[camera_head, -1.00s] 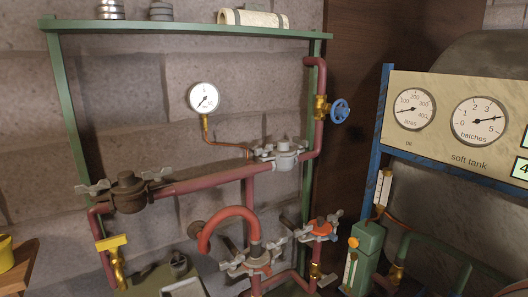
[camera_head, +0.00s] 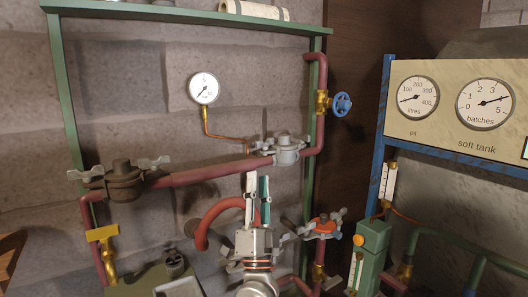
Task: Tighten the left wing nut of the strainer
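I cannot tell for sure which fitting is the strainer; several have wing nuts. A dark brown one (camera_head: 122,180) sits at the pipe's left end, with a grey wing nut (camera_head: 86,174) on its left and another (camera_head: 153,164) on its right. A grey one (camera_head: 287,150) stands upper right, with a wing nut (camera_head: 262,146) on its left. An orange-red one (camera_head: 322,226) is lower right, also with wing nuts. My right gripper (camera_head: 258,176) points up in the lower middle, empty, its fingers slightly apart. It hides another red fitting behind it. My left gripper is not in view.
A pressure gauge (camera_head: 204,88) on a thin copper tube rises above the pipe (camera_head: 205,175). A blue handwheel (camera_head: 342,104) sticks out at right. A yellow-handled valve (camera_head: 103,234) is lower left. A green frame (camera_head: 66,100) surrounds the piping.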

